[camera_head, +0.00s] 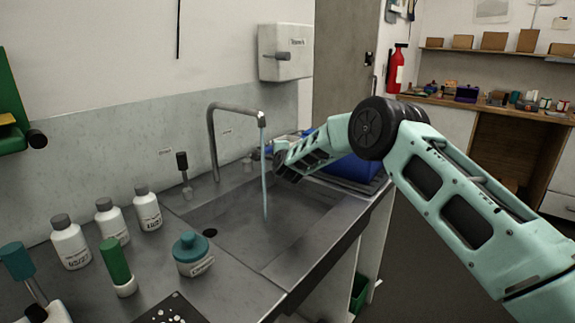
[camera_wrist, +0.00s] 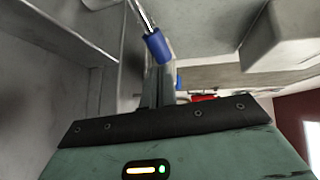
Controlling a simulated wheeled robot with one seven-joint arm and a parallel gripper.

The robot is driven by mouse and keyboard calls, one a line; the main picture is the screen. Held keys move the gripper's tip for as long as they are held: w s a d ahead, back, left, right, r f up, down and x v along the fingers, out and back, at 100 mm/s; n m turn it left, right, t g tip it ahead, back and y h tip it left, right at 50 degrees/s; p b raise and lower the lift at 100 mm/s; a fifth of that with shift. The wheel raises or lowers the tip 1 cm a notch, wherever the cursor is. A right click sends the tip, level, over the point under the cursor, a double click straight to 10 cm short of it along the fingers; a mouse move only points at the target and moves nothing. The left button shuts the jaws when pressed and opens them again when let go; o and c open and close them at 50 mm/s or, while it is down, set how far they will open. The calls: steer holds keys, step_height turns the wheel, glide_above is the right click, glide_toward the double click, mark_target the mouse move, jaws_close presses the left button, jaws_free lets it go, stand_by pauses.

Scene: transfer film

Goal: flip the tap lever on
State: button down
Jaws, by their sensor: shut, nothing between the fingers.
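The grey metal tap (camera_head: 213,140) arches over the sink, and a pale blue stream of water (camera_head: 265,185) runs from its spout into the basin. My gripper (camera_head: 279,165) is just right of the stream, shut and empty. In the wrist view, a blue-gripped metal lever (camera_wrist: 157,46) shows close beyond my shut fingers (camera_wrist: 158,85); I cannot tell whether they touch. In the head view, my gripper and wrist cover part of the area behind the basin. A black-handled lever (camera_head: 182,161) stands upright left of the tap.
The sink basin (camera_head: 230,240) is otherwise clear. White bottles (camera_head: 146,208), a teal-capped jar (camera_head: 192,256) and a green-handled tool (camera_head: 116,262) stand on the left counter. A blue bin (camera_head: 355,170) is behind my wrist. A white dispenser (camera_head: 285,52) hangs on the wall.

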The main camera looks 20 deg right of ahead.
steer(key=s+r+b, duration=0.2)
steer(key=s, duration=0.7)
steer(key=s+a+r+n+g+y, duration=0.2)
steer(key=s+a+n+g+y, duration=0.4)
steer(key=s+a, duration=0.5)
steer(key=s+a+n+g, duration=0.1)
steer(key=s+a+n, duration=0.15)
steer(key=s, duration=0.35)
steer(key=s+a+n+g+p, duration=0.1)
steer(key=s+n, duration=0.3)
steer(key=s, duration=0.1)
steer(key=s+a+n+g, duration=0.1)
steer(key=s+a+n, duration=0.15)
steer(key=s, duration=0.35)
steer(key=s+d+n+g+h, duration=0.2)
steer(key=s+d+n, duration=0.3)
steer(key=s, duration=0.9)
steer(key=s+d+n+g+h+p, duration=0.1)
steer(key=s+d+n+g, duration=0.3)
steer(key=s, duration=1.1)
steer(key=shift+s+d+f+n+g+h, duration=0.15)
steer(key=shift+d+f+n+g+h, duration=0.25)
steer(key=shift+d+n+h, duration=0.5)
